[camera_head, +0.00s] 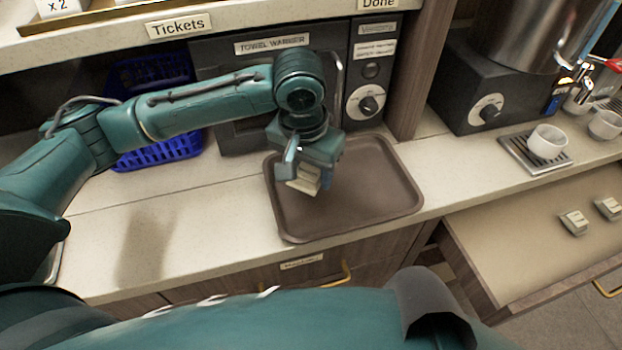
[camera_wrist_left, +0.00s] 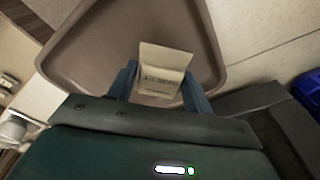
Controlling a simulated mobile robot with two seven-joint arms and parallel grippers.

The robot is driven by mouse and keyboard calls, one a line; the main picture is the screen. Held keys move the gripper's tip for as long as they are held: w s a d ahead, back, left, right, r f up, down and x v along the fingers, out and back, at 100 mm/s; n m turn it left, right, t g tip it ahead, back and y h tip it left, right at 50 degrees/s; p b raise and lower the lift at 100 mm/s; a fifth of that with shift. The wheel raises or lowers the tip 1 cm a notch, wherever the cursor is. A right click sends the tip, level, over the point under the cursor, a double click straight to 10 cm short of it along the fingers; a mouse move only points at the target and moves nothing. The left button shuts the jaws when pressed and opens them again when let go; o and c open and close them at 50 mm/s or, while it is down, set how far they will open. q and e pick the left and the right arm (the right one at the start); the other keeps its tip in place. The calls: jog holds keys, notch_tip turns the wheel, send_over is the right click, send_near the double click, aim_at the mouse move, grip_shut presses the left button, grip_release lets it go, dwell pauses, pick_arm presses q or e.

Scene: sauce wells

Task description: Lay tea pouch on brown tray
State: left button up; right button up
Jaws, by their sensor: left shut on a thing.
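The tea pouch (camera_head: 304,182) is a small cream packet held in my left gripper (camera_head: 307,178). In the left wrist view the pouch (camera_wrist_left: 163,75) shows printed text and sits between the two blue fingers of the gripper (camera_wrist_left: 160,85). The gripper is shut on it, over the left part of the brown tray (camera_head: 365,190). The tray also fills the upper part of the left wrist view (camera_wrist_left: 85,60). I cannot tell whether the pouch touches the tray. My right gripper is not in view.
A towel warmer (camera_head: 230,75) stands behind the tray, with a blue basket (camera_head: 160,150) to its left. Two similar small packets (camera_head: 574,222) lie in an open drawer (camera_head: 500,240) at the right. White cups (camera_head: 547,141) stand at the back right. The rest of the tray is empty.

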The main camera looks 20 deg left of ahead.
aim_at(309, 182)
pick_arm(q)
notch_tip(309, 182, down, 3)
jog(key=shift+f, duration=0.15)
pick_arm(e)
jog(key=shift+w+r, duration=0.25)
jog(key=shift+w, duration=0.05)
pick_arm(q)
jog(key=shift+f, duration=0.1)
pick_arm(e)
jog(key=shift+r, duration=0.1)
pick_arm(q)
jog(key=o, duration=1)
jog(key=shift+c, duration=0.2)
jog(key=r, duration=0.7)
jog(key=s+r, duration=0.1)
jog(key=r, duration=0.3)
jog(key=shift+s+a+r+p, duration=0.1)
jog(key=shift+r+p, duration=0.15)
jog(key=shift+p, duration=0.1)
jog(key=shift+s+r, duration=0.1)
jog(key=shift+r, duration=0.25)
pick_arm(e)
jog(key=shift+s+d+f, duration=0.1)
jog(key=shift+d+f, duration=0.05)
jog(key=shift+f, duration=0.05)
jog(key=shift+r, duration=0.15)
